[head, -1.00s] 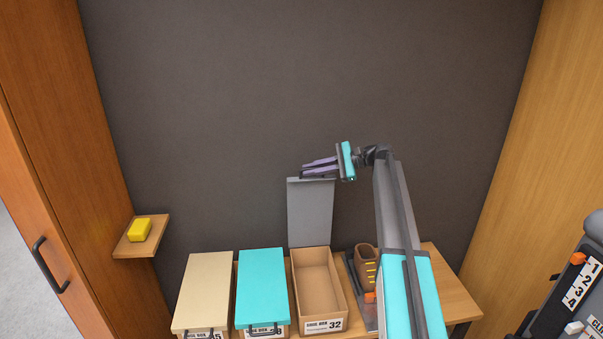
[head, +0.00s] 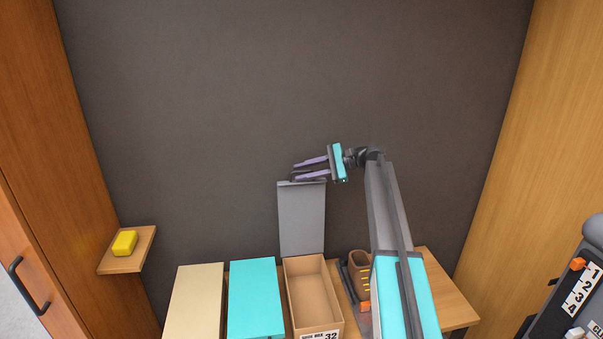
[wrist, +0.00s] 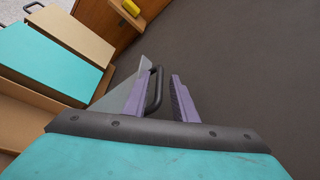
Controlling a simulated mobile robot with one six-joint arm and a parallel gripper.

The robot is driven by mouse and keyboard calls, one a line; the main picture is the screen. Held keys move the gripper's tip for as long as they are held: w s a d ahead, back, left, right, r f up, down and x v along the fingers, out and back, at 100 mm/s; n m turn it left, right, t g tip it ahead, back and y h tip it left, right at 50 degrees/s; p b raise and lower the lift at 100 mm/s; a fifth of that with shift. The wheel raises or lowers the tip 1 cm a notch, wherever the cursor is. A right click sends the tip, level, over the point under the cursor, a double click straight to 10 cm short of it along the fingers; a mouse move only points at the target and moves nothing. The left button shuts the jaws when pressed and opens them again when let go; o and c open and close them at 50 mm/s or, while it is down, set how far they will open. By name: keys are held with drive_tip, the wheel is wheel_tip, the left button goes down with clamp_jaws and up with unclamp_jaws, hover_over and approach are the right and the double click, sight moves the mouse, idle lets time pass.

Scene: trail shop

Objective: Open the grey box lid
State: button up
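The grey lid (head: 302,222) stands upright at the back of its open cardboard box (head: 312,292), labelled 32. The inside of the box looks empty. The lid also shows edge-on in the wrist view (wrist: 122,92). Its dark handle (wrist: 155,88) is between my purple fingertips, close to the left one. My gripper (head: 305,168) is at the lid's top edge. Its fingers are apart, with a clear gap beside the handle in the wrist view (wrist: 163,92).
A teal-lidded box (head: 255,298) and a cream-lidded box (head: 195,302) stand left of the open box. A brown boot (head: 359,265) stands to its right. A yellow block (head: 125,242) lies on a small wall shelf (head: 138,258). The wall above is clear.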

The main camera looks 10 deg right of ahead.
drive_tip(key=shift+a+f, duration=0.1)
drive_tip(key=shift+a, duration=0.2)
drive_tip(key=shift+d, duration=0.1)
drive_tip(key=b+v, duration=0.4)
drive_tip(key=v, duration=1)
drive_tip(key=shift+w+r, duration=0.1)
drive_tip(key=shift+r, duration=0.1)
